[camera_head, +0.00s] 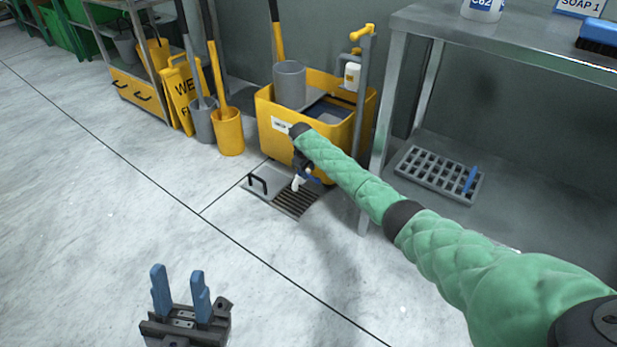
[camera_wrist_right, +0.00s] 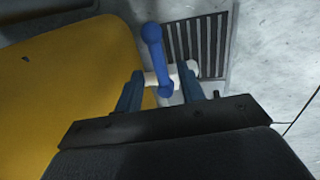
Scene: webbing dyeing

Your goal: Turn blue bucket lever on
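The blue lever (camera_wrist_right: 153,48) sits on a short white spout (camera_wrist_right: 183,70) at the side of the yellow mop bucket (camera_head: 275,138). In the right wrist view it reaches up from the spout, with a round knob at its far end. My right gripper (camera_wrist_right: 160,72) is open, its two blue fingers apart on either side of the lever's lower end. In the head view my right arm hides most of this gripper; a bit of the lever and the spout (camera_head: 297,184) shows below it. My left gripper (camera_head: 180,280) is open and empty above the floor at bottom left.
A floor drain grate (camera_head: 296,202) lies below the spout. A metal table (camera_head: 420,27) stands at right, with a grey grid tray (camera_head: 413,160) on its lower shelf. A yellow wet-floor sign (camera_head: 181,92) and mop buckets stand left of the bucket. The left floor is clear.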

